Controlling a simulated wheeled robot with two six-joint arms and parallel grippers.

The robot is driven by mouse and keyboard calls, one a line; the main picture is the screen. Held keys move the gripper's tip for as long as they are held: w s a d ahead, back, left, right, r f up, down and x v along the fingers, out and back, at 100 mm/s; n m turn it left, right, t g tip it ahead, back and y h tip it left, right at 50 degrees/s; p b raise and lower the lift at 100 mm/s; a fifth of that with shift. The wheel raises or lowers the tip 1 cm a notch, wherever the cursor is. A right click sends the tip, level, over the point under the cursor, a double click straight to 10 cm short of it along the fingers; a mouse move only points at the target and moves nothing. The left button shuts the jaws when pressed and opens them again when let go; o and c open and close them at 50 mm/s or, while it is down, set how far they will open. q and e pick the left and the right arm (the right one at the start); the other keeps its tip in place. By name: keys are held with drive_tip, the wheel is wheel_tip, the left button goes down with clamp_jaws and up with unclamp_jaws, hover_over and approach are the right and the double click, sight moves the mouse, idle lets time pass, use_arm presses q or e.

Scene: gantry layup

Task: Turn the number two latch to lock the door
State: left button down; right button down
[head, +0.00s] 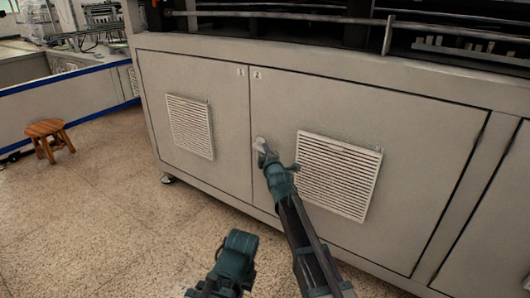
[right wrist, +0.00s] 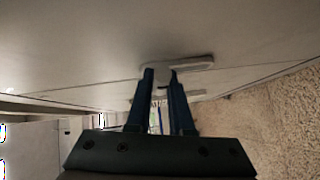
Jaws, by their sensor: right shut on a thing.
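The number two door (head: 420,130) is a beige cabinet door with a small "2" tag at its upper left corner. Its latch (head: 260,143) is a small pale grey piece near the door's left edge. My right gripper (head: 264,153) is at the latch and partly covers it. The latch's exact angle is hard to tell. Part of my left arm shows at the bottom, but its fingers do not.
The number one door (head: 225,95) is left of door two and looks flush. Door two has a white louvred vent (head: 338,175) right of the latch. A wooden stool (head: 48,138) stands at far left. The speckled floor (head: 120,220) before the cabinet is clear.

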drive_tip(key=f+m+t+b, duration=0.1)
drive_tip(key=b, duration=0.2)
drive_tip(key=m+t+b, duration=0.2)
drive_tip(key=b, duration=0.2)
drive_tip(key=shift+w+a+f, duration=0.1)
drive_tip(key=shift+a+f, duration=0.1)
drive_tip(key=shift+f, duration=0.15)
drive_tip(key=c, duration=0.8)
unclamp_jaws()
